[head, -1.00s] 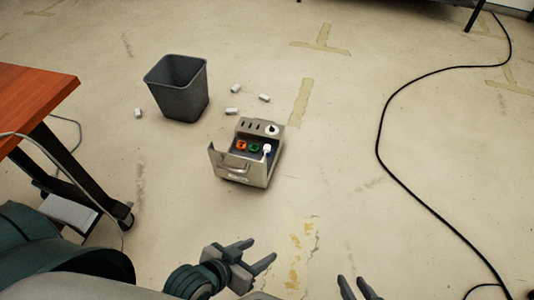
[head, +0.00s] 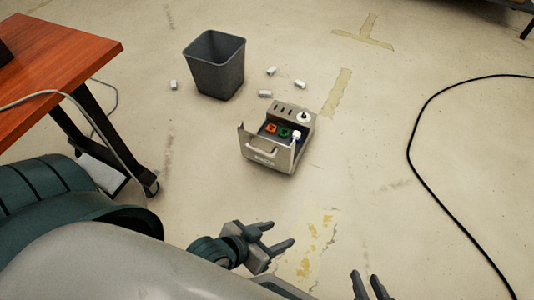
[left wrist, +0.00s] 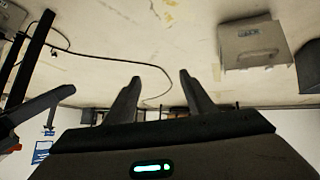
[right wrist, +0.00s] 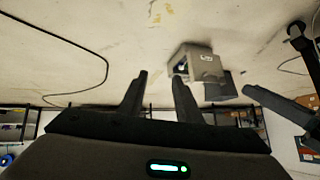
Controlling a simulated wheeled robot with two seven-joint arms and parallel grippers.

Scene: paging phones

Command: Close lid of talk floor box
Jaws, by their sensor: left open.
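The grey floor box (head: 305,122) stands on the floor ahead, its inside exposed with orange, green and white plugs and a round white knob. Its lid, a flap with a handle and small label (head: 266,154), stands raised at the near side. The box also shows in the left wrist view (left wrist: 255,42) and right wrist view (right wrist: 180,59). My left gripper (head: 279,234) is open and empty, nearer to me than the box and apart from it. My right gripper (head: 366,276) is open and empty, farther right and farther from the box.
A dark grey bin (head: 215,65) stands behind the box, with several small white blocks (head: 265,94) on the floor near it. A wooden table (head: 60,65) is at the left. A black cable (head: 412,135) curves along the right. The floor between my grippers and the box is clear.

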